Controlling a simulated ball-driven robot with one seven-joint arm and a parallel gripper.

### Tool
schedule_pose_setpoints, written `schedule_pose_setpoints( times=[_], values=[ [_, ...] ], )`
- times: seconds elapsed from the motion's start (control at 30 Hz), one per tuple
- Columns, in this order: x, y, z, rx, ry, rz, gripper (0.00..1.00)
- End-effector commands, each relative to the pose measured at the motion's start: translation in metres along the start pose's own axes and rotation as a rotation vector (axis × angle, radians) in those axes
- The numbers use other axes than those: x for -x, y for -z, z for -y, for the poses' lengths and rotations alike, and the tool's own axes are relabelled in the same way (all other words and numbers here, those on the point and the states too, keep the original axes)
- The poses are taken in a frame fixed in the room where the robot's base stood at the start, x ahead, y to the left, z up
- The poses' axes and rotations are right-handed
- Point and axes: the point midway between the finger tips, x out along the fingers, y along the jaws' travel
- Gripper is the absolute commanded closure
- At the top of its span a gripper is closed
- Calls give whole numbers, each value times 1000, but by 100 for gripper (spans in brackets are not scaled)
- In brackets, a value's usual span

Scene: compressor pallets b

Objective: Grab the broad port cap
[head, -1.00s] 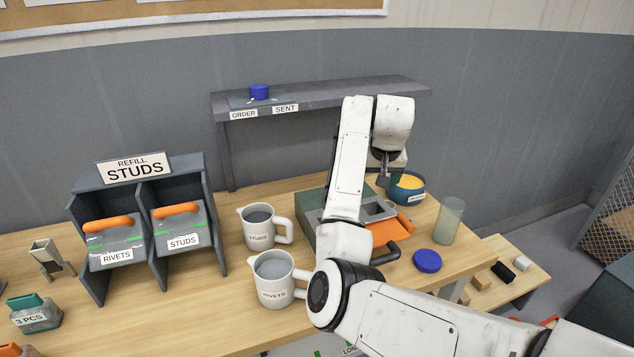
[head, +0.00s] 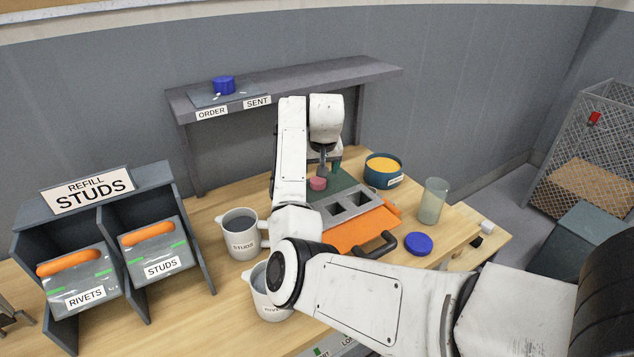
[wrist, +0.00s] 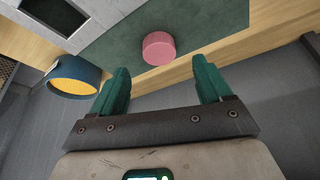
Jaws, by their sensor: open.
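A pink round cap (head: 318,184) sits on a dark green surface (head: 345,182) on the bench, and it also shows in the wrist view (wrist: 159,48). A wider, flat blue round cap (head: 418,244) lies on the bench at the right. Another blue round piece (head: 224,86) is on the shelf. I cannot tell from any marking which one is the broad port cap. My gripper (wrist: 160,76) is open and empty, its green fingers apart. The pink cap lies beyond the fingertips, roughly in line with the gap between them; they do not touch it.
A grey plate with square openings (head: 349,209) and an orange part (head: 350,236) lie beside the green surface. A teal bowl with yellow contents (head: 383,171) and a clear glass (head: 433,201) stand to the right. Jugs labelled STUDS (head: 240,240) and RIVETS (head: 262,297) stand left.

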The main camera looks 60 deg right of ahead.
Motion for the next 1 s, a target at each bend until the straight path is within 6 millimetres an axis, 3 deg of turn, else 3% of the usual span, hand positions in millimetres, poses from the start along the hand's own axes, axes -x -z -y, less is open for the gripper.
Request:
schedule_pose_setpoints(
  times=[0.33,0.67,1.0],
  values=[
    [-43,1,0,0,0,3,22],
    [-50,1,0,0,0,0,23],
    [-50,1,0,0,0,1,55]
  ],
)
